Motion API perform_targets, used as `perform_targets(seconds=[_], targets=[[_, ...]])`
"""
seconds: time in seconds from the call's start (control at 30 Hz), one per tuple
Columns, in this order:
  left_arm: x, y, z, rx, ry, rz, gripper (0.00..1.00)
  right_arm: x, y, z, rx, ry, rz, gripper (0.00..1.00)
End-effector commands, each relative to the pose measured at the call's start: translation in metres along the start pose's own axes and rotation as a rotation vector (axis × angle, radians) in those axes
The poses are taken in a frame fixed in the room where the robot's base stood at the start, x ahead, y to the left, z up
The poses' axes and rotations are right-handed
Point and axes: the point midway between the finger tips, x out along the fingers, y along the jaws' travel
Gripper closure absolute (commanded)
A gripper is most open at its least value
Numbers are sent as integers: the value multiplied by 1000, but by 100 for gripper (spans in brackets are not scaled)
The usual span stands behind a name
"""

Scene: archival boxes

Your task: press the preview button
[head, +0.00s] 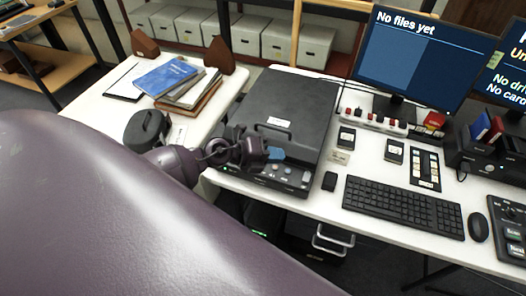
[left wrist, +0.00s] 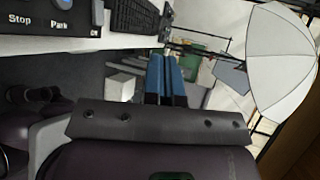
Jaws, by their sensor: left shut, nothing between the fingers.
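The black flatbed scanner (head: 290,105) has its lid closed on the white desk. Its front panel carries several round grey buttons (head: 288,171), whose labels are too small to read in the head view. My left gripper (head: 276,154), with blue fingertips, is shut and empty at the scanner's front edge, close to the buttons; contact cannot be told. The gripper hides part of the panel. In the left wrist view, the blue fingers (left wrist: 166,78) are together, and a panel (left wrist: 38,24) labelled Stop and Park shows at upper left. No preview label is readable. My right gripper is not in view.
A keyboard (head: 403,207), mouse (head: 478,227) and small black device (head: 330,181) lie right of the scanner. A monitor (head: 425,60) reads "No files yet". Folders (head: 167,77) lie on the left table. A white umbrella (left wrist: 268,60) shows in the wrist view.

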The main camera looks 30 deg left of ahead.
Motion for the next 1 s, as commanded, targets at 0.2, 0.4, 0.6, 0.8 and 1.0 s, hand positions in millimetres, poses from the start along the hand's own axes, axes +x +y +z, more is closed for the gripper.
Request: perform_targets(seconds=[0.2,0.4,0.6,0.8,1.0], targets=[[-6,15,44,349,83,269,100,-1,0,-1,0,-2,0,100],[-15,24,76,512,93,429,100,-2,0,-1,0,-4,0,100],[-19,26,84,548,91,469,100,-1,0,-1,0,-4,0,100],[-18,26,84,547,90,466,100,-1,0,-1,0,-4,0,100],[-17,28,83,547,90,465,100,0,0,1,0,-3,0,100]])
